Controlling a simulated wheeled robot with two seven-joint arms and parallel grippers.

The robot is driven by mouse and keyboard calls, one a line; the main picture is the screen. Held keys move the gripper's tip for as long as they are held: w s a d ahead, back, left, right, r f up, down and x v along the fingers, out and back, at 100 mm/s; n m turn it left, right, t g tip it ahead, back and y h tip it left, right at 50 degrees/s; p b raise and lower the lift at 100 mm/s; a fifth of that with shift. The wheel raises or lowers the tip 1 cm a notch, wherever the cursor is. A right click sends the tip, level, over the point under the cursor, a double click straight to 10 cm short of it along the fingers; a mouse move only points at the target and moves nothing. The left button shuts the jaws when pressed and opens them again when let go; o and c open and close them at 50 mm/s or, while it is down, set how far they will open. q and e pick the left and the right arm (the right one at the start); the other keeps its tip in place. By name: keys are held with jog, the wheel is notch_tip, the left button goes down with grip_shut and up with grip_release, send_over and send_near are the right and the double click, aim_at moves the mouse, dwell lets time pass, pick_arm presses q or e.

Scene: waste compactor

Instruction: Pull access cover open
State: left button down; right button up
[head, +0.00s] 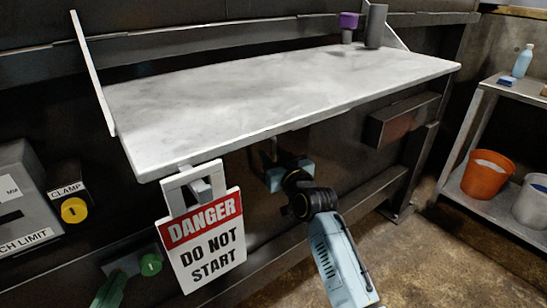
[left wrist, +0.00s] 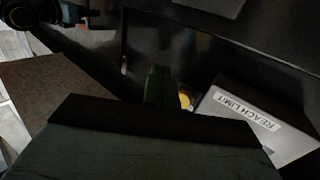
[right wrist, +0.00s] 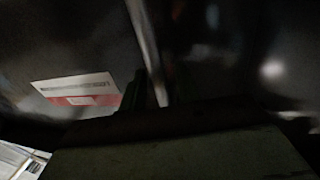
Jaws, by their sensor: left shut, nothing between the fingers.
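No part is clearly marked as the access cover, and I cannot tell which panel it is. A broad pale slab (head: 270,95) juts out from the dark machine front. A white hasp with a DANGER DO NOT START tag (head: 207,240) hangs at its front edge. My left gripper (head: 110,290) shows as a dark green shape at lower left; its finger (left wrist: 157,85) is shut and empty in the left wrist view. My right gripper (head: 272,172) is under the slab's front edge, mostly hidden. Its dark finger (right wrist: 150,90) is near a red-and-white label (right wrist: 80,92); its opening is unclear.
A grey REACH LIMIT box (head: 22,200) and yellow CLAMP knob (head: 74,209) are at left. A cart (head: 500,205) with an orange bucket (head: 487,175) stands at right. Bare floor (head: 450,260) lies in front.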

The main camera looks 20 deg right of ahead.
grip_shut()
jog(key=shift+d, duration=0.1)
dwell(0.4)
